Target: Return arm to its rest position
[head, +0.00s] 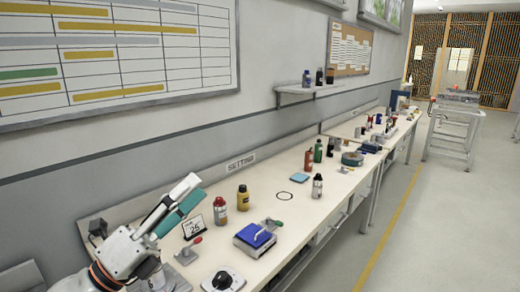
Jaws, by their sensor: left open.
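My left arm (125,252) comes in from the lower left. Its gripper (194,188) is open, with the fingers pointing up and to the right above the near end of the white workbench (255,190). A white finger and a teal part show side by side at the gripper; no held object can be made out. My right gripper is not in view.
A white device with a black knob (223,279) is at the near edge. Open floor (425,225) lies to the right.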

